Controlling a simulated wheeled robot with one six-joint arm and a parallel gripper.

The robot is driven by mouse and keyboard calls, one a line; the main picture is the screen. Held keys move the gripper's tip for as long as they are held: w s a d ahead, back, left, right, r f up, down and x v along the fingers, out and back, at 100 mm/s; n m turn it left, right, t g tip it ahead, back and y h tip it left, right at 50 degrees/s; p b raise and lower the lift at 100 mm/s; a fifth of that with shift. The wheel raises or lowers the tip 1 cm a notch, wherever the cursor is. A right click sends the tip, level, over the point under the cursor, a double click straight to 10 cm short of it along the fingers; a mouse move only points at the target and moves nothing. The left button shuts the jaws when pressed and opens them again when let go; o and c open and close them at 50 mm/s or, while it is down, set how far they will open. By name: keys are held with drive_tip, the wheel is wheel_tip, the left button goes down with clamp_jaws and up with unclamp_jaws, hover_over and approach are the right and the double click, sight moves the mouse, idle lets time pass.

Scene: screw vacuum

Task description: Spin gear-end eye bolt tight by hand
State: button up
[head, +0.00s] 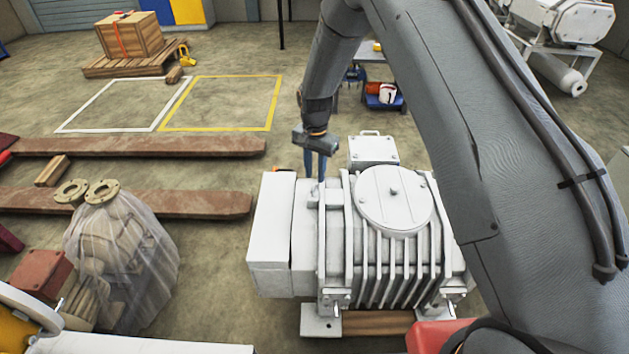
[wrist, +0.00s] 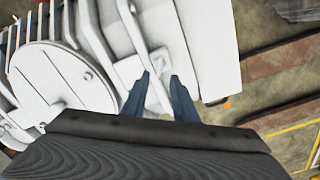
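The white ribbed vacuum pump (head: 300,225) stands on the floor in front of me. A small raised pad (head: 325,198) is on its top near the left end; the wrist view shows the pad too (wrist: 128,68). My gripper (head: 316,179) points down above this end, with its two blue fingers (wrist: 160,75) spread apart around the pad area. A thin pale shape shows between the fingers in the wrist view, but I cannot tell whether it is the eye bolt or part of the housing. I cannot clearly make out the eye bolt. No grip on anything is visible.
A round cover (head: 393,200) and a box-shaped port (head: 373,150) rise from the pump to the right of my gripper. A plastic-wrapped unit (head: 122,260) stands at the left. Rusty beams (head: 130,147) lie on the floor behind it. Marked floor areas (head: 225,102) are empty.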

drive_tip(key=shift+r, duration=1.4)
drive_tip(key=s+d+r+n+p, duration=0.3)
drive_tip(key=s+d+r, duration=0.8)
drive_tip(key=s+r, duration=0.4)
drive_tip(key=s+d+r+n+p, duration=0.1)
drive_tip(key=s+d+r, duration=0.2)
drive_tip(key=s, duration=0.6)
drive_tip(key=s+d+r+n+p, duration=0.1)
drive_tip(key=s+d+r, duration=0.3)
drive_tip(key=s, duration=0.5)
drive_tip(key=shift+s+r+n+p, duration=0.2)
drive_tip(key=shift+r+n+p, duration=0.2)
drive_tip(key=shift+r+n, duration=0.3)
